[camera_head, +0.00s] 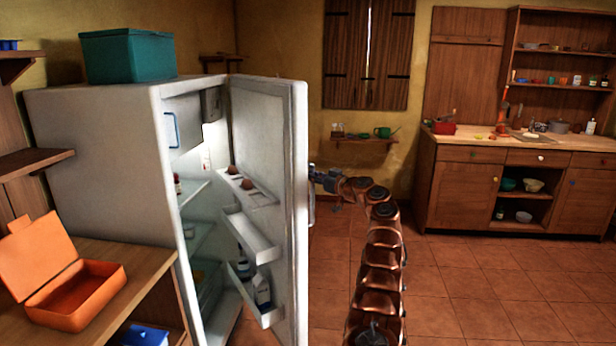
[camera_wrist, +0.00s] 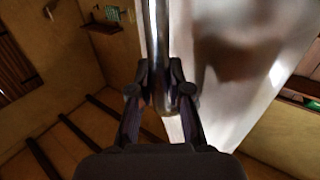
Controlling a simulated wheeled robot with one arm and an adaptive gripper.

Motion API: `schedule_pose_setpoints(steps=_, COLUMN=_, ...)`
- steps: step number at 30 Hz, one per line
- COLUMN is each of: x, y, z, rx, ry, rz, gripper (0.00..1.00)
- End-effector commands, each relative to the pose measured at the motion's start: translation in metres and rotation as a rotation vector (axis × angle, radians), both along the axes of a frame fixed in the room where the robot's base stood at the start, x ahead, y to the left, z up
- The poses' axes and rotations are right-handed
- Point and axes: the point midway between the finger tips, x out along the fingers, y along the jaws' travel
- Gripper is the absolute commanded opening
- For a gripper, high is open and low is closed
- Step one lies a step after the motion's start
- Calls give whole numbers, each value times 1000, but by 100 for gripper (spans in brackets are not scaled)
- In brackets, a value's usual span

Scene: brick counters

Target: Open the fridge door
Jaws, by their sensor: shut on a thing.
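The white fridge (camera_head: 105,150) stands at the left in the head view. Its door (camera_head: 297,200) is swung wide open, showing the inner shelves and door racks. My gripper (camera_head: 316,176) is at the outer side of the door, by the handle. The metal door handle (camera_wrist: 157,45) runs between the two fingers in the wrist view. My gripper (camera_wrist: 160,97) is shut on it there. The white outer face of the door (camera_wrist: 215,60) lies right behind the handle. In the head view the door edge partly hides the fingers.
An open orange box (camera_head: 75,295) sits on a wooden counter (camera_head: 140,262) in front of the fridge. A teal box (camera_head: 128,55) is on top of the fridge. A wooden cabinet (camera_head: 460,185) stands at the back right. The tiled floor (camera_head: 480,290) at the right is clear.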

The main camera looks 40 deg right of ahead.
Motion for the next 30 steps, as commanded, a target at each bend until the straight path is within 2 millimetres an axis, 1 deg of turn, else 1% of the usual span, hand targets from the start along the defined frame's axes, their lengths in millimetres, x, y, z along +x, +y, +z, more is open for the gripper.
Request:
schedule_pose_setpoints(steps=12, x=-1, y=-1, z=0, rx=0, ry=-1, rz=-1, gripper=0)
schedule_pose_setpoints(steps=13, x=-1, y=-1, z=0, rx=0, ry=-1, rz=-1, gripper=18)
schedule_pose_setpoints(steps=20, x=-1, y=-2, z=0, rx=0, ry=-1, rz=-2, gripper=42)
schedule_pose_setpoints(steps=21, x=-1, y=-2, z=0, rx=0, ry=-1, rz=-2, gripper=43)
schedule_pose_setpoints(steps=30, x=-2, y=-3, z=0, rx=0, ry=-1, rz=-3, gripper=43)
